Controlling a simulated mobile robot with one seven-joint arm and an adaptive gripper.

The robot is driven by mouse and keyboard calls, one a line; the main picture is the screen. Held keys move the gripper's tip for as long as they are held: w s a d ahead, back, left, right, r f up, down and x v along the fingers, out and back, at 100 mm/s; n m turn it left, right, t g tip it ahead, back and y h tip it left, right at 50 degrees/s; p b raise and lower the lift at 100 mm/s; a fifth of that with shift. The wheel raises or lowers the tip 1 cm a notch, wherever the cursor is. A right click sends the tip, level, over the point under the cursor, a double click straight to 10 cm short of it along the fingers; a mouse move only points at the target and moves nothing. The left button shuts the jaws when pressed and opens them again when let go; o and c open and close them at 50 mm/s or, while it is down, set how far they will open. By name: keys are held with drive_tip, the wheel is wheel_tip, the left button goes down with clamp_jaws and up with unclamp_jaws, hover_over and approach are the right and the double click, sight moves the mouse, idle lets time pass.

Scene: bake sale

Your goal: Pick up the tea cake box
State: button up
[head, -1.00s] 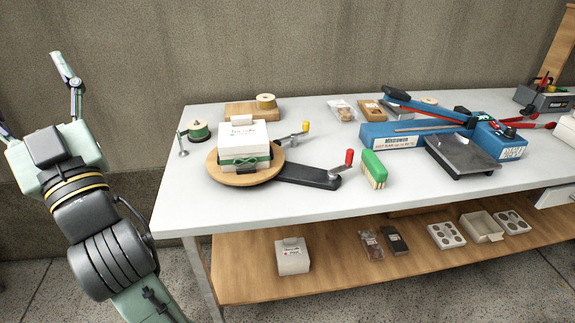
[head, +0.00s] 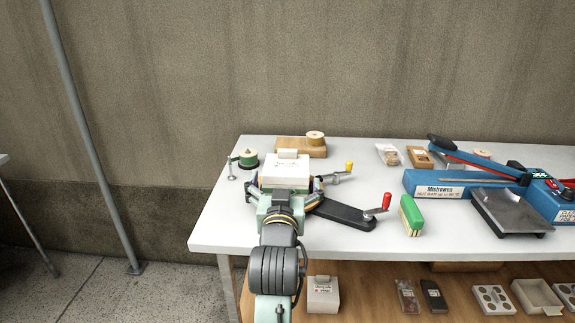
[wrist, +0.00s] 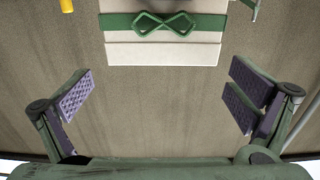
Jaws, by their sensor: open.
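The tea cake box (head: 286,171) is a white box with print on its top. It sits on the round wooden turntable, which my gripper and arm now mostly hide in the head view. In the wrist view the box (wrist: 163,45) shows at the top edge with a green ribbon and bow, partly cut off. My gripper (head: 287,188) is at the box's near side in the head view, fingers spread left and right. In the wrist view my gripper (wrist: 158,95) is open and empty, with the box beyond the fingertips.
A yellow-knobbed crank (head: 345,170) and a dark arm with a red knob (head: 386,200) stand right of the box. A green ribbon spool (head: 248,159) is left, a wooden board (head: 296,148) behind. Another white box (head: 322,295) sits on the lower shelf.

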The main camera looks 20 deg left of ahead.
sight(286, 168)
drive_tip(key=shift+f+p+x, duration=0.1)
drive_tip(key=shift+p+x, duration=0.3)
drive_tip(key=shift+x, duration=1.4)
drive_tip(key=shift+f+p+x, duration=0.15)
drive_tip(key=shift+p+x, duration=0.25)
drive_tip(key=shift+x, duration=1.35)
drive_tip(key=shift+a, duration=0.1)
drive_tip(key=shift+c, duration=0.4)
drive_tip(key=shift+r, duration=0.1)
drive_tip(key=c, duration=0.7)
